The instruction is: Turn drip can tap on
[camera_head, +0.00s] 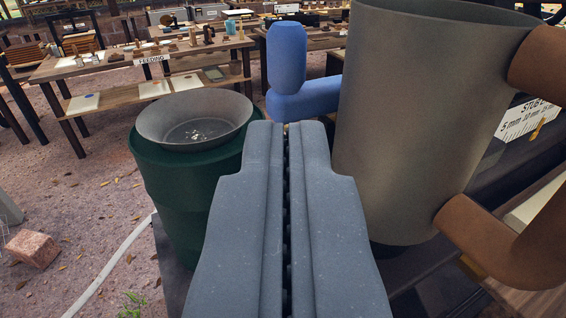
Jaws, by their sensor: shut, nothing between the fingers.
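The drip can (415,120) is a tall, open-topped grey-beige cylinder with a brown handle (505,250) on its right. A blue tap sticks out from its left side. The tap has a thick horizontal spout (305,100) and an upright rounded lever (286,58) at its outer end. My gripper (288,124) is shut and empty, with its two grey fingers pressed together. Its tips appear just below the blue tap in the picture, left of the can. I cannot tell whether they touch it. The fingers hide part of the space below the tap.
A green drum (190,205) with a wide grey bowl (165,122) on top stands left of my gripper. A stub scale sign (528,117) is behind the can at right. A brick (33,248) lies on the ground at left. Wooden tables (110,68) with goods stand behind.

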